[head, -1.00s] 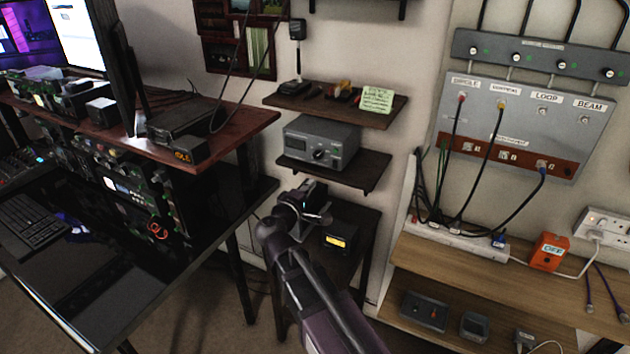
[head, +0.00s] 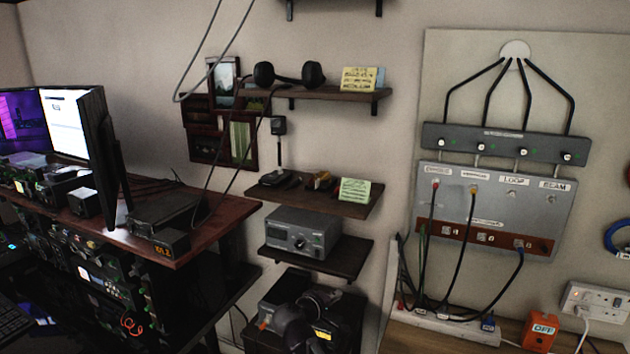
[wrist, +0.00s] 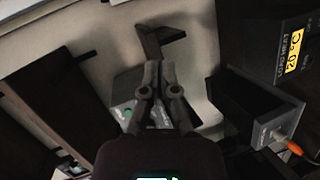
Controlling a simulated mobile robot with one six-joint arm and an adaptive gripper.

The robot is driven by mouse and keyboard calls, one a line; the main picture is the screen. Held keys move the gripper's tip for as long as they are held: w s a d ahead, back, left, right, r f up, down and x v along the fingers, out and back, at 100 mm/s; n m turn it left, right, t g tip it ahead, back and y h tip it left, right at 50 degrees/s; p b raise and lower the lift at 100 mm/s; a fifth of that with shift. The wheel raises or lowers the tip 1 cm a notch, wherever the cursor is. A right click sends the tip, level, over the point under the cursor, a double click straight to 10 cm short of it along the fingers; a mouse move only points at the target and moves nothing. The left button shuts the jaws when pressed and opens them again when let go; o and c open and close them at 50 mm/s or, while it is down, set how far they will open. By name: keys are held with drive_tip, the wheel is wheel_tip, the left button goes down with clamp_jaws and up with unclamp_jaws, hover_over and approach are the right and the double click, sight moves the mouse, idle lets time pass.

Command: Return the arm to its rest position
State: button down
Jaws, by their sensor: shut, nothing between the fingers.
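My gripper (wrist: 152,68) shows in the wrist view with its two dark fingers together and nothing between them. It is apart from the equipment around it. In the head view a dark part of my arm (head: 292,328) shows at the bottom edge, in front of the lowest shelf; I cannot make out the fingertips there. The grey tuner box (head: 302,235) with its knob sits on the shelf above, clear of my arm.
A desk with monitors (head: 105,155) stands left. A cable panel (head: 490,210) hangs right.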

drive_tip(key=s+d+f+m+g+y+p, duration=0.2)
drive_tip(key=s+d+f+m+g, duration=0.4)
drive_tip(key=d, duration=0.4)
drive_tip(key=s+d+f+m+g+y+p, duration=0.1)
drive_tip(key=s+f+m+g+y+p, duration=0.1)
drive_tip(key=s+g+y, duration=0.3)
drive_tip(key=shift+s+d+y, duration=0.4)
drive_tip(key=shift+s+y, duration=0.5)
drive_tip(key=shift+s, duration=1.15)
